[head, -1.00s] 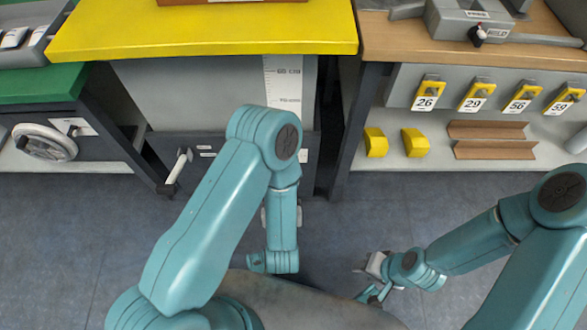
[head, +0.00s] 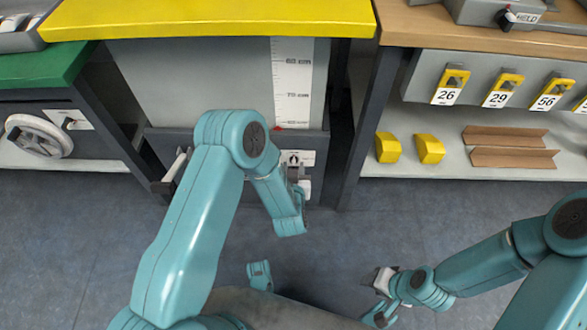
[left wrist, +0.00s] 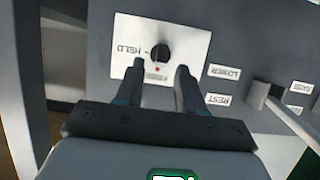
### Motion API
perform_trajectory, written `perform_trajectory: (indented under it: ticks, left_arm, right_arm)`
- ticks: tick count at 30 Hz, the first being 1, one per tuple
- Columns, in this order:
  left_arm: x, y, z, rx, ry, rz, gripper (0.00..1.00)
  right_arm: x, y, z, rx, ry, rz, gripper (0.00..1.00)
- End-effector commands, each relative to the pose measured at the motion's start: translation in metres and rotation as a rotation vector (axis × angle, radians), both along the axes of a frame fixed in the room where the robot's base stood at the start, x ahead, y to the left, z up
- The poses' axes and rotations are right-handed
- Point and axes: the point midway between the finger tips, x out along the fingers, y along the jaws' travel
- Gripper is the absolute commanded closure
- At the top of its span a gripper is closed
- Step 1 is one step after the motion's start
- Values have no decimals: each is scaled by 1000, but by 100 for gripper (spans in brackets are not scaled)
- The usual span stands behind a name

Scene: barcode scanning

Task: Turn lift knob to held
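The lift knob (left wrist: 160,52) is a small black knob on a white plate (left wrist: 190,43) in the left wrist view. The plate's HELD label appears upside down to the knob's left, and a red dot lies just below the knob. The plate also shows in the head view (head: 307,158), on the dark panel under the yellow table. My left gripper (left wrist: 157,72) is open and empty, its two fingers pointing at the plate on either side of the knob's line, seemingly short of it. My right gripper (head: 379,296) is low over the floor; its opening is unclear.
A lever (left wrist: 268,95) stands out beside LOWER and REST labels. Above the panel is the yellow tabletop (head: 210,18) with a ruler (head: 292,85) below it. A wooden bench (head: 440,32) at right carries a grey device with another HELD label (head: 526,18).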

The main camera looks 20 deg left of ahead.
Motion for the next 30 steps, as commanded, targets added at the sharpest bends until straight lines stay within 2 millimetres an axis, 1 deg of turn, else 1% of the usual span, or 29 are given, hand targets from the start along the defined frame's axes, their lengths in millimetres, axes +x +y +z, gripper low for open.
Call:
perform_trajectory:
  ticks: [1, 3, 6, 14, 15, 17, 18, 30]
  left_arm:
    - [6, 2, -5, 0, -2, 3, 62]
    - [12, 4, -7, 0, -2, 3, 62]
    - [17, 5, -8, 0, 0, 1, 62]
    - [18, 5, -8, 0, 0, 0, 62]
    - [18, 5, -8, 0, 0, 0, 68]
    - [18, 5, -8, 0, 0, 0, 88]
    - [18, 5, -8, 0, 1, 0, 100]
    - [18, 5, -8, 16, 5, 1, 100]
  right_arm:
    - [2, 0, -5, -2, -7, 0, 57]
    - [4, -1, -7, -2, -14, -1, 57]
    - [6, -1, -8, -4, -19, -2, 57]
    - [6, -1, -8, -4, -21, -1, 57]
    - [6, -1, -8, -4, -21, -1, 57]
    - [6, -1, -8, -4, -21, -2, 57]
    - [6, -1, -8, -4, -20, -2, 57]
    - [6, -1, -8, -4, -20, -2, 57]
